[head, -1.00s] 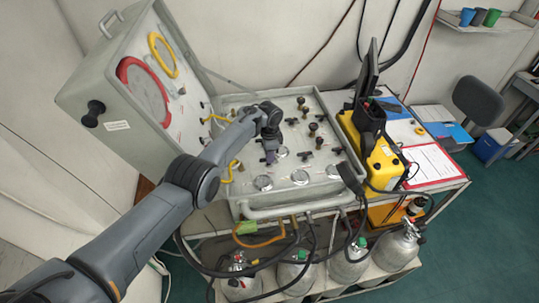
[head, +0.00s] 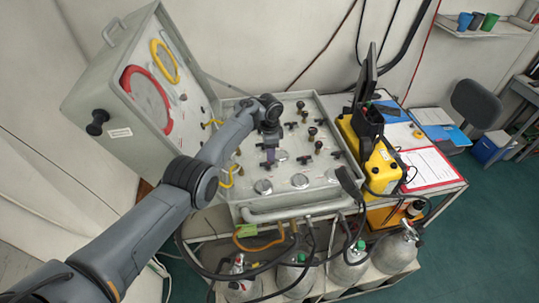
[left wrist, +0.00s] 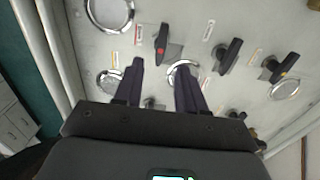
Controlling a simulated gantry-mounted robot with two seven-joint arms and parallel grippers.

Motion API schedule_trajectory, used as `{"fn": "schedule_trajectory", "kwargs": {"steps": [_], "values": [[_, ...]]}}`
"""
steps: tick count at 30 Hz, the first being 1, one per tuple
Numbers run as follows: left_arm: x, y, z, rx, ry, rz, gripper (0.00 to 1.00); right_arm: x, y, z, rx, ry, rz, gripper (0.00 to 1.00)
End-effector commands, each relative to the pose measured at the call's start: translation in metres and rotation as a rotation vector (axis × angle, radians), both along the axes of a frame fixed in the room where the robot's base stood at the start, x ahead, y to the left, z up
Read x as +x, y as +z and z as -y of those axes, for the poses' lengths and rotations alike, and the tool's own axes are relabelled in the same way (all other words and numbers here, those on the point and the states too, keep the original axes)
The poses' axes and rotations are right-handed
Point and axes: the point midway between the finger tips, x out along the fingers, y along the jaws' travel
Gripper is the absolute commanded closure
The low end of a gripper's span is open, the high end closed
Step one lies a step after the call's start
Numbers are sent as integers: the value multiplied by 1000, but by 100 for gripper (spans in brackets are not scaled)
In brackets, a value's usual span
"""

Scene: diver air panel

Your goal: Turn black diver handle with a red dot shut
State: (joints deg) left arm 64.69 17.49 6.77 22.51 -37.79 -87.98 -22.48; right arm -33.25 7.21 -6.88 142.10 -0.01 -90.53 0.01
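The black handle with a red dot (left wrist: 161,42) stands on the grey valve panel (left wrist: 190,15) in the left wrist view. It lies just beyond my left fingertips, roughly in line with the gap between them. My left gripper (left wrist: 158,66) is open, its two purple-grey fingers apart with nothing between them. In the head view my left gripper (head: 270,153) points down over the left part of the panel (head: 315,178). The red dot cannot be made out there. My right gripper is not in view.
Other black handles stand nearby, one (left wrist: 229,56) plain-looking and one (left wrist: 282,68) with an orange mark. Round gauges (head: 263,186) line the panel's front.

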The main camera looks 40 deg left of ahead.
Motion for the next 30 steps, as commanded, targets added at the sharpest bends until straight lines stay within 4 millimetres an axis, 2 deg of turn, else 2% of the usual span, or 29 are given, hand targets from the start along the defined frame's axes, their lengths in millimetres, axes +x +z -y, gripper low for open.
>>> {"fn": "schedule_trajectory", "kwargs": {"steps": [1, 6, 12, 30], "values": [[0, 12, -1, 0, 0, 3, 60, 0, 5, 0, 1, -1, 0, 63], [0, 37, 0, 0, 0, 3, 60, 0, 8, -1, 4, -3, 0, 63], [0, 54, 0, 0, 0, 0, 60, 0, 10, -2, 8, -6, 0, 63], [0, 58, 0, 0, -1, 0, 60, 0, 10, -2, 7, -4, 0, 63]]}}
